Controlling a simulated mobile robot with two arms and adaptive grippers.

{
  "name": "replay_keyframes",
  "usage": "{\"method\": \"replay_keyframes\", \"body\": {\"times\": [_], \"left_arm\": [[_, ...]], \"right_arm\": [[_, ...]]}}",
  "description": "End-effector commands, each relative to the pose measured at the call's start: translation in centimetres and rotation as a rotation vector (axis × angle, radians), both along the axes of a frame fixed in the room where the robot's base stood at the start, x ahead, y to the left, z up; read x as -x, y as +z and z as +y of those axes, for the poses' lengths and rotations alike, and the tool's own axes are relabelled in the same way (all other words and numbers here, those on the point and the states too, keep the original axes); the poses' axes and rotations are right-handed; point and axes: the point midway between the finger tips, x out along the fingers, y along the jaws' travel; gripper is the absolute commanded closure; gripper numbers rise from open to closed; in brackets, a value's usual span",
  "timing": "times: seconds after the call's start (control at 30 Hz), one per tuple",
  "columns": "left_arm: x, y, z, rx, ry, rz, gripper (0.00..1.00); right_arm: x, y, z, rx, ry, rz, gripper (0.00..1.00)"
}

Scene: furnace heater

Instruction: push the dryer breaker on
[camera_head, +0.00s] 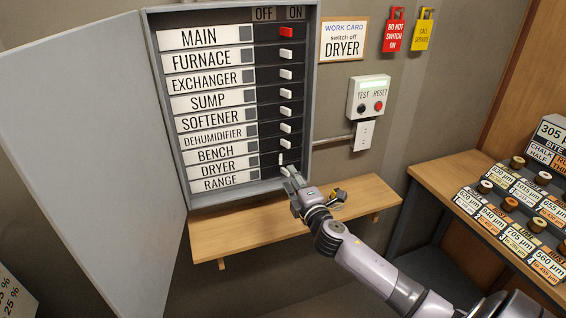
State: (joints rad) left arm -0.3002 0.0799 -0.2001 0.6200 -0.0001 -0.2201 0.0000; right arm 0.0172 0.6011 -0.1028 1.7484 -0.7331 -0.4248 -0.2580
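The dryer breaker's label (218,166) is in the second-lowest row of the open breaker panel. At the right end of that row a small pale lever (282,159) shows just above my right gripper; whether it stands at OFF or ON is unclear. My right gripper (290,172) is at the panel's lower right, its tips close to the dryer and range rows. Contact with the lever cannot be told, nor can the finger gap. The range lever is hidden by the gripper. My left gripper is out of view.
The red main lever (286,32) and several white levers above sit toward ON. The panel door (90,150) hangs open left. A wooden shelf (240,235) lies below. A work card (343,40) reads "switch off DRYER". A test/reset box (369,97) is to the right.

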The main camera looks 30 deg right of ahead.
Motion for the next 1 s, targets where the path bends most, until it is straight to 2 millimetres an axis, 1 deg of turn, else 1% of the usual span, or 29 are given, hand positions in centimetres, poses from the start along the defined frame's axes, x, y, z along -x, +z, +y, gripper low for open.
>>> {"method": "replay_keyframes", "body": {"times": [0.03,0.2,0.4,0.6,0.9,1.0], "left_arm": [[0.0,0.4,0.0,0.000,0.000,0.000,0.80],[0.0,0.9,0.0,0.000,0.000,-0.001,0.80],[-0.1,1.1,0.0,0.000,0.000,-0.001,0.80],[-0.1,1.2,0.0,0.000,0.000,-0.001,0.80],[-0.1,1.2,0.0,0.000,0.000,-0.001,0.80],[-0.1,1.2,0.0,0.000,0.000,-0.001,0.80]], "right_arm": [[-1.0,0.3,-0.3,-0.002,-0.003,-0.001,0.63],[-3.8,0.2,-0.9,-0.003,-0.002,-0.001,0.63],[-6.3,0.0,-1.4,-0.003,-0.002,-0.001,0.63],[-7.4,0.0,-1.7,-0.001,0.000,0.001,0.63],[-7.5,-0.1,-1.7,-0.001,0.000,0.002,0.63],[-7.5,-0.1,-1.7,-0.001,0.000,0.002,0.69]]}}
